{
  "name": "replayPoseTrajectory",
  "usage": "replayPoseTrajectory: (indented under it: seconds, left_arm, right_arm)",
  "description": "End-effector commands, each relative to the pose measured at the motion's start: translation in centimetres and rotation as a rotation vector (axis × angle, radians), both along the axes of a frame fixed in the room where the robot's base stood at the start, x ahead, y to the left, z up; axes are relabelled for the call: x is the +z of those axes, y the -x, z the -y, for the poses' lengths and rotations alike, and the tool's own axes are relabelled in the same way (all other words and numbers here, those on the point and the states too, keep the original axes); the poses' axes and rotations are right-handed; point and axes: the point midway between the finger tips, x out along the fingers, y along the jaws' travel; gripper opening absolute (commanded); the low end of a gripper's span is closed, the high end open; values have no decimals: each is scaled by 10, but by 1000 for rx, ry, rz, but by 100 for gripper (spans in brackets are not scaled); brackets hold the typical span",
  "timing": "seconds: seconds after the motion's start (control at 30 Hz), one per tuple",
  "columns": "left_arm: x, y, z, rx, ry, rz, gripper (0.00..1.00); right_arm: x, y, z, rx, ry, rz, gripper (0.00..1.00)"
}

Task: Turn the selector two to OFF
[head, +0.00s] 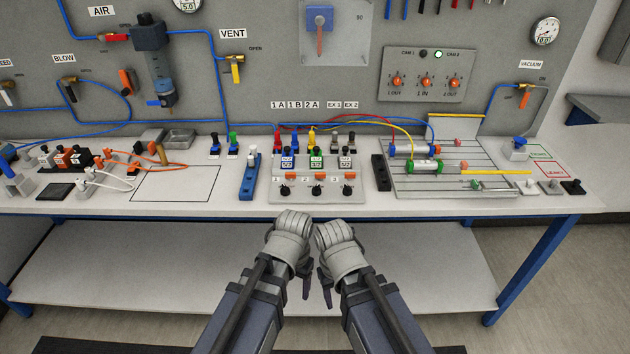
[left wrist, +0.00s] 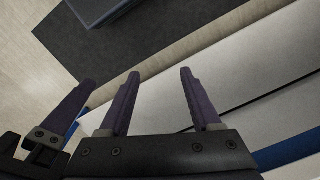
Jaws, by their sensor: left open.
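Selector two (head: 317,190) is the middle of three black knobs along the front of the grey valve block (head: 300,198) on the bench. A small "2" tag is above it. Its pointer direction is too small to read. In the head view my left gripper (head: 288,226) is in front of the bench edge, below the block and apart from the knobs. The left wrist view shows its purple-grey fingers (left wrist: 156,85) spread and empty over the floor and lower shelf. My right gripper (head: 335,240) is beside it, also apart from the block; its jaws are not clear.
Selector one (head: 285,191) and selector three (head: 348,191) flank it closely. Coloured hoses rise behind the block. A blue upright manifold (head: 250,176) stands left and a black strip (head: 381,172) right. The bench front edge lies between my grippers and the block.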

Motion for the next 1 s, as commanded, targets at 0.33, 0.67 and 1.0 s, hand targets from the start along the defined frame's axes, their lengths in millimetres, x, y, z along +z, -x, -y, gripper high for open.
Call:
replayPoseTrajectory:
  seconds: [0.33,0.67,1.0]
  left_arm:
    - [135,-160,20,-426,271,111,64]
    - [188,-233,13,-646,369,240,64]
    - [184,-236,14,-664,374,251,64]
  right_arm:
    - [129,0,0,0,0,0,55]
    - [172,0,0,0,0,0,55]
    - [167,0,0,0,0,0,55]
